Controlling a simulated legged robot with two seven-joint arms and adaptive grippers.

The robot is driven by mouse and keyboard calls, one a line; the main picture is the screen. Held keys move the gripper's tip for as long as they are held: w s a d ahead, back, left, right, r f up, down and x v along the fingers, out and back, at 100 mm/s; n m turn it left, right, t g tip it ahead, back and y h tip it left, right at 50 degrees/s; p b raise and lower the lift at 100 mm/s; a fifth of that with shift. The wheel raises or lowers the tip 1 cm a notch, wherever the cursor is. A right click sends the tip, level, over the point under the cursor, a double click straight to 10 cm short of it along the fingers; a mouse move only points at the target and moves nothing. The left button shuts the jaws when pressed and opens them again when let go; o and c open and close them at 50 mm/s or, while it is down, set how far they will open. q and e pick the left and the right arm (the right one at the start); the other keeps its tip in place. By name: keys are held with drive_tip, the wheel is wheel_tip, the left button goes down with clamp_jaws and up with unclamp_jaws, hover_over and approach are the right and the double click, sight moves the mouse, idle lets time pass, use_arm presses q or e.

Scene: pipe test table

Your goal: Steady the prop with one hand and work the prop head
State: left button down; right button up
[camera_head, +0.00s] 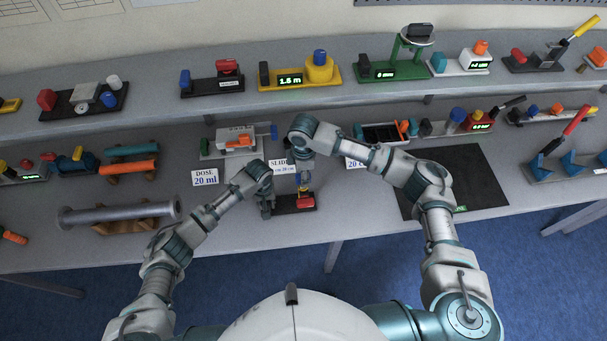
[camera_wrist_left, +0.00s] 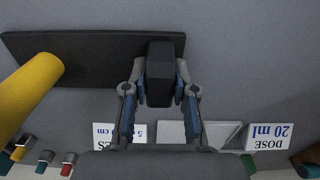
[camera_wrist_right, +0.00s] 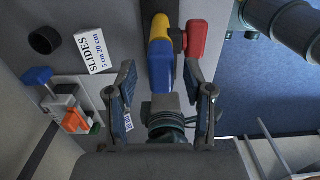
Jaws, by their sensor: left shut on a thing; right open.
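The prop has a black base plate (camera_head: 287,210) near the table's front edge, also in the left wrist view (camera_wrist_left: 85,60). It carries a yellow cylinder (camera_wrist_left: 28,95), a blue end piece (camera_wrist_right: 160,72) and a red piece (camera_head: 305,201). My left gripper (camera_head: 267,208) is shut on a black block (camera_wrist_left: 160,75) at one end of the base. My right gripper (camera_wrist_right: 160,92) is open above the prop, its fingers on either side of the blue piece's end; contact cannot be told. The right hand hides part of the prop in the head view.
A "SLIDES" card (camera_wrist_right: 95,50) stands behind the prop, and a "DOSE" card (camera_head: 205,178) stands left. A black mat (camera_head: 470,180) lies right. A grey pipe (camera_head: 115,213) rests on supports left. Several devices line the raised shelf (camera_head: 150,105).

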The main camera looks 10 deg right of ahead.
wheel_tip(320, 180, up, 10)
drive_tip(key=shift+r, duration=0.25)
drive_tip(key=shift+w, duration=0.1)
use_arm(q)
drive_tip(key=c, duration=0.9)
unclamp_jaws()
drive_tip(key=shift+o, duration=0.3)
